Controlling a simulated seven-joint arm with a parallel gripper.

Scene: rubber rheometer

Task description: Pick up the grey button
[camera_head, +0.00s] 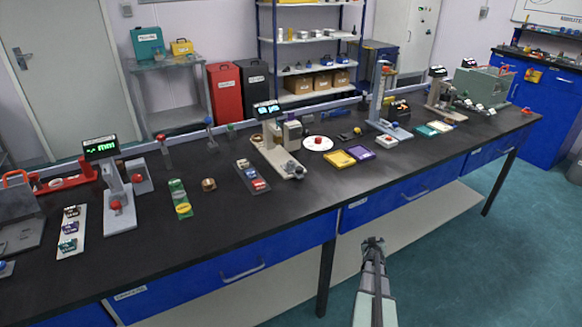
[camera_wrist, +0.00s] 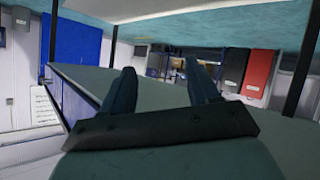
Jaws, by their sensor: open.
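My gripper (camera_head: 373,243) is in front of the bench, below the level of its top and over the floor. Its two fingers stand apart in the wrist view (camera_wrist: 160,70), with nothing between them. I cannot single out the grey button for sure. A small grey rounded part (camera_head: 298,172) shows at the front end of the beige instrument (camera_head: 272,152) on the middle of the bench, but it is too small to tell whether it is a button. My gripper is well below it and to its right, touching nothing.
The long black bench (camera_head: 230,225) has blue drawers (camera_head: 225,275) below its front edge, near my gripper. A yellow tray (camera_head: 339,159), a purple tray (camera_head: 360,153), a white plate (camera_head: 307,146) and several instruments stand on top. The floor at right is clear.

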